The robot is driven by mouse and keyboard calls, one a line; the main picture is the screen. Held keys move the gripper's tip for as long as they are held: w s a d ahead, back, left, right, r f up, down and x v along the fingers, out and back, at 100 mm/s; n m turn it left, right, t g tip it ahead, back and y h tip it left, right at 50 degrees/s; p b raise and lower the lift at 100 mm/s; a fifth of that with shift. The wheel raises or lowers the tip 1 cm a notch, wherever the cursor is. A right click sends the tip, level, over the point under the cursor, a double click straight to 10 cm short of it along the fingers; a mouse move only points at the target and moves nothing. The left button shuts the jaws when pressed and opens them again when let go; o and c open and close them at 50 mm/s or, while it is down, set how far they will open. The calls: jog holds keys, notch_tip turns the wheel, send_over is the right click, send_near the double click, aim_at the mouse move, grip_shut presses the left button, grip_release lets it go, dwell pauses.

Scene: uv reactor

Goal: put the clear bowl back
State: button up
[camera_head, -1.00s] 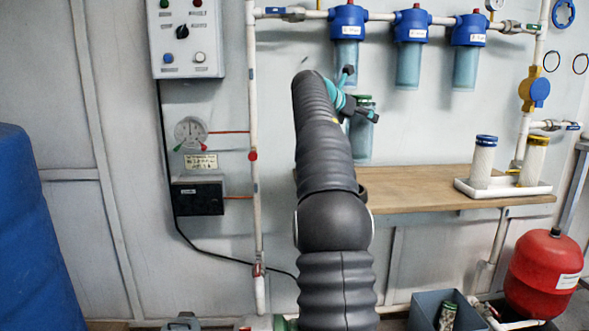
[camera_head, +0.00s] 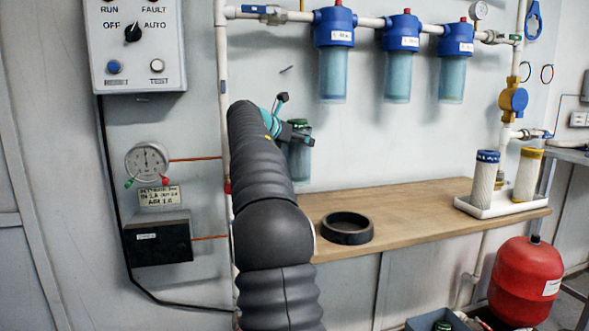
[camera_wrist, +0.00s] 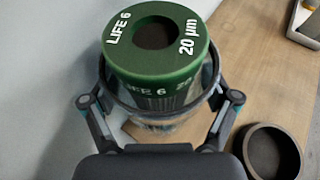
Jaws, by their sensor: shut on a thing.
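The clear bowl (camera_wrist: 165,125) is between the fingers of my gripper (camera_wrist: 160,112) in the wrist view. A green-ended filter cartridge (camera_wrist: 155,38) marked "LIFE 6" and "20 µm" stands in it, its top above the bowl rim. In the head view my gripper (camera_head: 300,140) holds the bowl (camera_head: 299,166) upright near the wall, above the bench's left part. The lower bowl is partly hidden by my gripper in the wrist view. A black ring-shaped holder (camera_head: 347,229) sits empty on the bench, to the lower right of the bowl; it also shows in the wrist view (camera_wrist: 292,150).
Three blue-headed filter housings (camera_head: 398,72) with clear bowls hang on the wall pipe. The wooden bench (camera_head: 415,215) is clear between the ring and a white tray (camera_head: 500,208) with two cartridges. A control box (camera_head: 137,45) and gauge (camera_head: 147,161) are at left; a red tank (camera_head: 524,280) is below right.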

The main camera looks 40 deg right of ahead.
aim_at(297, 160)
jog(key=shift+f+b, duration=0.85)
jog(key=shift+f, duration=2.25)
jog(key=o, duration=1.6)
jog(key=shift+f, duration=0.1)
jog(key=v, duration=1.2)
